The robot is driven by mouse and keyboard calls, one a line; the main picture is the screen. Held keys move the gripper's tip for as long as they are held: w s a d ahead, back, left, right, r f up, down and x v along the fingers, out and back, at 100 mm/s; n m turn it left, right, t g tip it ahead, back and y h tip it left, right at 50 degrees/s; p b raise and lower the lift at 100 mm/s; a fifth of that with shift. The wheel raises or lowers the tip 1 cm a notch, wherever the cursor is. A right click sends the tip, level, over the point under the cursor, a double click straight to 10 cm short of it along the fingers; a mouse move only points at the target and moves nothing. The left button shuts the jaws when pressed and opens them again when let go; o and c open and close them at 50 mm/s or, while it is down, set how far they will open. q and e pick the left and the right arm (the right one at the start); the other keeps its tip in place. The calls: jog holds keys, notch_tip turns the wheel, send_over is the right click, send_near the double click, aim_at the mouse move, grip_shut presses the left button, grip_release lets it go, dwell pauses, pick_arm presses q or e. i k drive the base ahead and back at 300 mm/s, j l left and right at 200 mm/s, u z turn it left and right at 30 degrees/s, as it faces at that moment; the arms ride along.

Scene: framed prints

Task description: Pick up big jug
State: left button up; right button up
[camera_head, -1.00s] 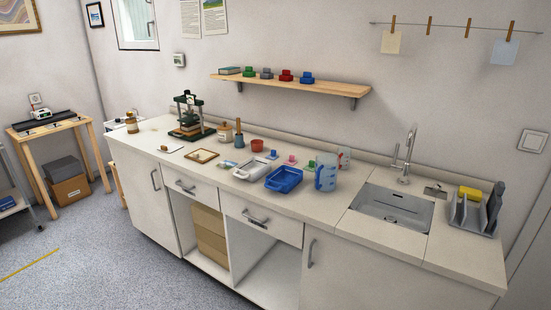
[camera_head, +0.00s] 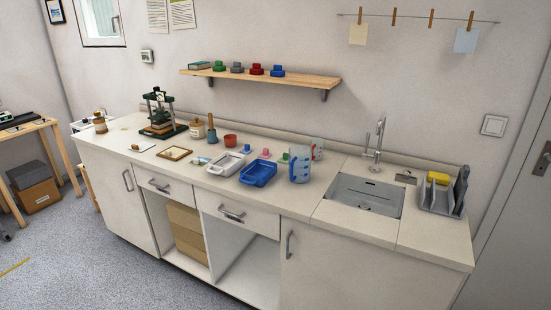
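A big clear jug with blue markings and a blue handle (camera_head: 300,164) stands upright on the white counter (camera_head: 285,199), left of the sink. A smaller clear jug with red markings (camera_head: 318,149) stands just behind it to the right, partly hidden. The blue tray (camera_head: 258,174) sits close to the big jug's left side. Neither of my grippers shows in the view.
A white tray (camera_head: 226,165), a red pot (camera_head: 230,140) and small coloured stamps are left of the jugs. The sink (camera_head: 366,193) and a grey dish rack (camera_head: 444,195) are to the right. A wooden shelf (camera_head: 300,82) hangs above. Floor in front is clear.

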aim_at(301, 156)
jog(key=i+l+u, duration=0.25)
jog(key=l, duration=0.15)
jog(key=l+u, duration=0.25)
jog(key=l, duration=0.2)
jog(key=i+l+u, duration=0.25)
jog(key=l, duration=0.2)
jog(key=k, duration=0.1)
